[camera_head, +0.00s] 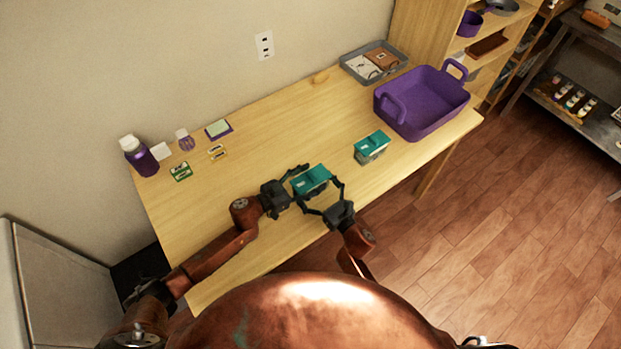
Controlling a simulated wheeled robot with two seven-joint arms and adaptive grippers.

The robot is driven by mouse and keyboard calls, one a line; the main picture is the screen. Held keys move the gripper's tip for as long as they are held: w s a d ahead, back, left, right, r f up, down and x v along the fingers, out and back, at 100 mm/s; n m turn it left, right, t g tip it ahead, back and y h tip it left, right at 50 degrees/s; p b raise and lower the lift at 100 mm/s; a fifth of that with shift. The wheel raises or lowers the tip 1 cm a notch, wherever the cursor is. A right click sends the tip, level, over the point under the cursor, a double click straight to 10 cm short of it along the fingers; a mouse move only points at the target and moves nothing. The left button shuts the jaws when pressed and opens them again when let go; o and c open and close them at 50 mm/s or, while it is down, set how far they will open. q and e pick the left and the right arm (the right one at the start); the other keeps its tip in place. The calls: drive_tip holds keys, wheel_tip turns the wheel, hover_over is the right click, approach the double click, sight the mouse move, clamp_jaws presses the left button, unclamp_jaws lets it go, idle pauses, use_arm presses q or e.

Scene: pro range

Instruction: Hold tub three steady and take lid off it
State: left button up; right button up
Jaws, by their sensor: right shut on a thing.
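A small tub with a teal lid (311,179) stands near the front edge of the table, between my two grippers. The lid sits on top of it. My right gripper (323,196) reaches in from the front right, its fingers shut on the tub from either side. My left gripper (296,184) is at the tub's left side, its fingers apart, close to the tub; contact is too small to make out. A second teal-lidded tub (371,146) stands apart to the right. No number is readable on either tub.
A purple basket (422,103) and a grey tray (373,62) with flat items stand at the table's right end. A purple bottle (140,157) and several small items are at the left.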

sight(311, 175)
use_arm(q)
drive_tip(key=c, duration=1.1)
use_arm(e)
drive_tip(key=shift+s+d+f, duration=0.1)
drive_tip(key=shift+f, duration=0.3)
use_arm(q)
drive_tip(key=shift+c, duration=0.2)
drive_tip(key=shift+r, duration=0.25)
drive_tip(key=shift+r, duration=0.95)
drive_tip(key=shift+r, duration=1.95)
use_arm(e)
drive_tip(key=o, duration=1.2)
drive_tip(key=shift+o, duration=0.9)
drive_tip(key=shift+r, duration=0.15)
